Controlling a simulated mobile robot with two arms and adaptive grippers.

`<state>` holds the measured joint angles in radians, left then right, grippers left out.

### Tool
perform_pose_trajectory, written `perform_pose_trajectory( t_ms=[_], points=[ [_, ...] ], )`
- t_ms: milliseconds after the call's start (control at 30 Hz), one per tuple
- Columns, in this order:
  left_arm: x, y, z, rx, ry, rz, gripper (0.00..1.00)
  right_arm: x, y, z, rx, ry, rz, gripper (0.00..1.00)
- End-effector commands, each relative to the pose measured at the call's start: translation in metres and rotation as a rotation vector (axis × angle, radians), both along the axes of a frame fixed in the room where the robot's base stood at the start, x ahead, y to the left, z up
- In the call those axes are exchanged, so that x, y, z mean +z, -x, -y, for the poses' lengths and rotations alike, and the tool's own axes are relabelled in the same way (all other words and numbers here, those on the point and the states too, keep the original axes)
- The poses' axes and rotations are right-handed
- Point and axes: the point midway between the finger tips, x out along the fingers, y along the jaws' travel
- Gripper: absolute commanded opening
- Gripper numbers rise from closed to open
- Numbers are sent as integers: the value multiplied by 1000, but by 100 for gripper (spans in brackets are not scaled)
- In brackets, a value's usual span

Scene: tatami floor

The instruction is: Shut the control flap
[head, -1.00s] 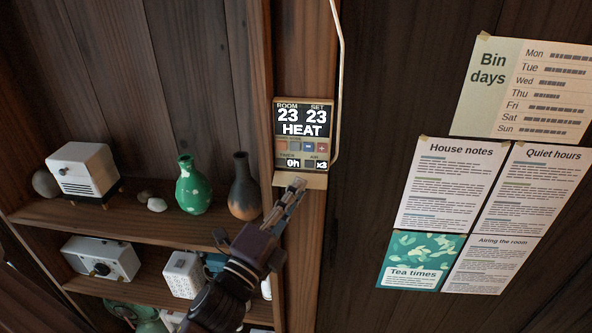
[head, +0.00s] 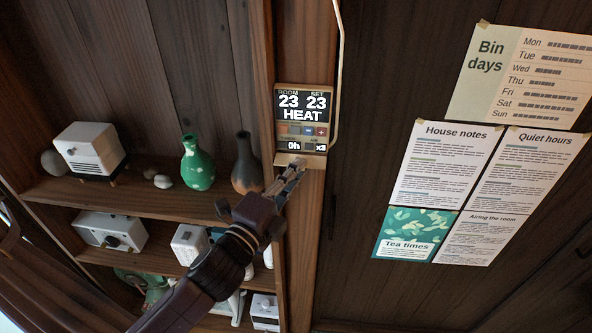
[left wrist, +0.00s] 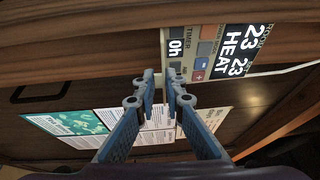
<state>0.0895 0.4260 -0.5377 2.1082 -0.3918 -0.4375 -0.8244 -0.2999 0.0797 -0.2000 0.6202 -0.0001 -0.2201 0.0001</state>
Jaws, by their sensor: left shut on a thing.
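The control panel (head: 303,103) is on a wooden post and reads ROOM 23, SET 23, HEAT. It also shows turned sideways in the left wrist view (left wrist: 222,50). Its beige control flap (head: 284,159) sticks out along the bottom edge, open, with the small buttons above it uncovered. My left gripper (head: 293,171) is at the flap's front edge, below the panel, shut on the flap. In the left wrist view its two fingertips (left wrist: 162,82) are close together, with the thin flap edge between them. The fingers hide part of the flap. My right gripper is not in view.
A shelf (head: 120,196) to the left holds a white device (head: 90,150), a green vase (head: 197,163) and a dark vase (head: 246,163). A pale pipe (head: 340,70) runs beside the panel. Paper notices (head: 435,160) hang on the dark wall to the right.

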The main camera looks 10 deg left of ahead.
Motion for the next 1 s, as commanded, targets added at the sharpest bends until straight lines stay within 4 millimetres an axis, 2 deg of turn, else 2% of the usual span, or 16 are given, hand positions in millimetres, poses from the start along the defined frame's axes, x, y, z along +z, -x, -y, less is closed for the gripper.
perform_pose_trajectory(
  t_ms=[33, 167, 200, 333, 767, 867, 1000],
  points=[
    [-8, 1, 0, 1, -1, -17, 0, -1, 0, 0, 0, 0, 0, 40],
    [-8, 1, 0, 1, -1, -17, 0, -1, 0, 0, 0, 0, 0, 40],
    [-8, 1, 0, 1, -2, -18, 12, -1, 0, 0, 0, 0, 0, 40],
    [-6, 1, 0, 0, -2, -12, 25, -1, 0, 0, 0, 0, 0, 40],
    [-2, 2, -1, 0, 0, -3, 25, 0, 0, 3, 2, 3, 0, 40],
    [-2, 8, -3, 0, -1, -3, 25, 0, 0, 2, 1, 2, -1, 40],
    [-4, 27, -10, -1, -1, -6, 25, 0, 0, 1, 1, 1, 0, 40]
  ],
)
